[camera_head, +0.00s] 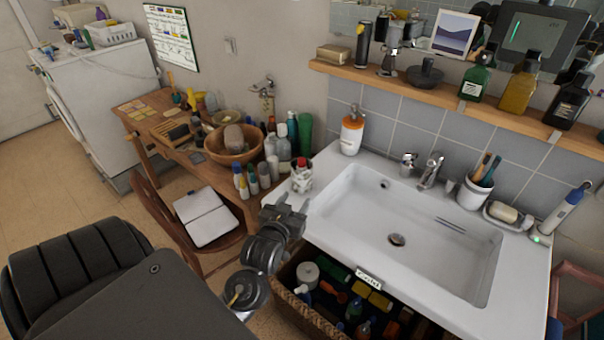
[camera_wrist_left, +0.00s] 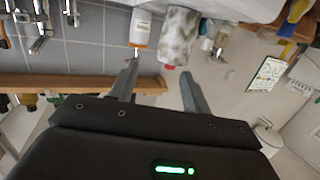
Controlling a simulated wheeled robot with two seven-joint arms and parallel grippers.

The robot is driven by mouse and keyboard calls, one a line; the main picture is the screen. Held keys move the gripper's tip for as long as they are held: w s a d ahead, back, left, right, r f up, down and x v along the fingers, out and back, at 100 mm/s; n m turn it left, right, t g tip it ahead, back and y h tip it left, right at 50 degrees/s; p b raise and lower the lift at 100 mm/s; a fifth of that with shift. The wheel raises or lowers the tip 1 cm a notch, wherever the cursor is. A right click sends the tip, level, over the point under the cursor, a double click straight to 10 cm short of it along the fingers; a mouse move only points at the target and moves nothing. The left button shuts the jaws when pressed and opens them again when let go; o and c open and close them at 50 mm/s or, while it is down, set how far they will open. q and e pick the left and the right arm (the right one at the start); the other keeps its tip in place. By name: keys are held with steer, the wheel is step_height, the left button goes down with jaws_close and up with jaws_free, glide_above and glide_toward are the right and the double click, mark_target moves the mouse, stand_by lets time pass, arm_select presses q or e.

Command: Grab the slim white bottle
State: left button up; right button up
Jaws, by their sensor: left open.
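Several slim bottles stand close together on the wooden side table, among them a white one (camera_head: 284,150); I cannot tell for sure which is the slim white bottle. My left gripper (camera_head: 287,204) is open and empty, near the sink counter's left front corner, in front of a whitish container with a red top (camera_head: 302,177). In the left wrist view, my open fingers (camera_wrist_left: 158,70) point toward a mottled white-grey container (camera_wrist_left: 179,36), with a white orange-labelled bottle (camera_wrist_left: 140,28) beside it. My right gripper is not in view.
The white sink (camera_head: 410,230) lies to the right, with a pump bottle (camera_head: 352,130) behind its left end. A wicker hamper (camera_head: 290,306) full of items stands below the counter. A wooden bowl (camera_head: 233,146) and a chair (camera_head: 160,205) are to the left.

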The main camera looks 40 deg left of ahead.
mark_target(301, 163)
arm_select(q)
steer(key=w+a+r, duration=0.1)
steer(key=w, duration=0.1)
steer(key=w+a+r+y+p, duration=0.1)
steer(key=w+a, duration=0.1)
steer(key=w+a+r+n+y, duration=0.1)
steer(key=w+a, duration=0.1)
steer(key=shift+w+t+p, duration=0.3)
steer(key=shift+t, duration=0.1)
steer(key=x, duration=0.1)
steer(key=p+x, duration=0.1)
steer(key=x, duration=0.1)
steer(key=shift+w+a+f, duration=0.25)
steer(key=shift+a, duration=0.05)
steer(key=shift+w+a+f, duration=0.1)
steer(key=shift+w+a, duration=0.1)
steer(key=shift+w, duration=0.3)
jaws_close()
